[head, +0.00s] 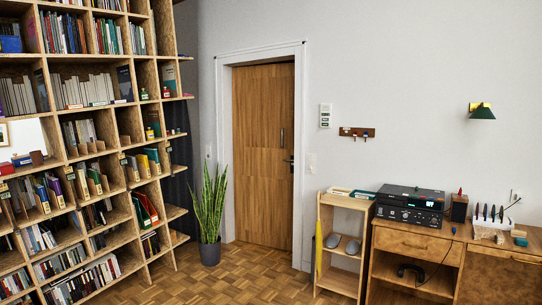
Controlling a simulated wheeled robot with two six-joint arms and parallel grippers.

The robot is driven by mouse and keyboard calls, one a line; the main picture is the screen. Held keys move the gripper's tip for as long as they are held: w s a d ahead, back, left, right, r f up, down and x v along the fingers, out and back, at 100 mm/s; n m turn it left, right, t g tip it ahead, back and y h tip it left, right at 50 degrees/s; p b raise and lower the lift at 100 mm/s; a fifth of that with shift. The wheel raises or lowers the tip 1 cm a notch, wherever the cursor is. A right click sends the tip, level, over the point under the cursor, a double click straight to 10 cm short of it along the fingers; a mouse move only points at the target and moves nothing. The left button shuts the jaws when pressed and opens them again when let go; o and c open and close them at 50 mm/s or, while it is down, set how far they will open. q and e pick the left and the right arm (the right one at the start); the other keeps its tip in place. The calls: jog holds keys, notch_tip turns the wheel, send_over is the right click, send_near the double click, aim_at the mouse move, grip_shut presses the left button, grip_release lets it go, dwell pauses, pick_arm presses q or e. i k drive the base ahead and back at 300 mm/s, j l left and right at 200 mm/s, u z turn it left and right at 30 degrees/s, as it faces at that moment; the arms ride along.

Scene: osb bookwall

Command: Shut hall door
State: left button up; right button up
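The hall door (262,155) is a wooden door in a white frame (300,150) on the back wall, left of the middle in the head view. Its dark handle (290,161) is on the right side, with a small vertical fitting above it. The door panel fills the opening and I see no clear gap at its edges. I cannot tell whether it is latched. Neither of my grippers is in view.
A tall bookshelf (112,103) fills the left side. A potted plant (210,210) stands left of the door. A small shelf stand (343,245) and a wooden desk (415,245) with a stereo stand to the right. The parquet floor (235,280) before the door is clear.

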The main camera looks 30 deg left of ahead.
aim_at(263, 95)
jog(key=i+j+u, duration=0.1)
jog(key=j, duration=0.25)
jog(key=i+j+u, duration=0.1)
jog(key=j, duration=0.2)
jog(key=i+j+u, duration=0.15)
jog(key=j, duration=0.15)
jog(key=i+j+u, duration=0.1)
jog(key=i+j, duration=0.25)
jog(key=i+j+u, duration=0.15)
jog(key=i+j, duration=0.2)
jog(key=i, duration=0.15)
jog(key=i+j+u, duration=0.1)
jog(key=i+j, duration=0.15)
jog(key=i, duration=0.2)
jog(key=i+j+u, duration=0.1)
jog(key=i+j, duration=0.15)
jog(key=i, duration=1.3)
jog(key=i+u, duration=0.15)
jog(key=i, duration=0.95)
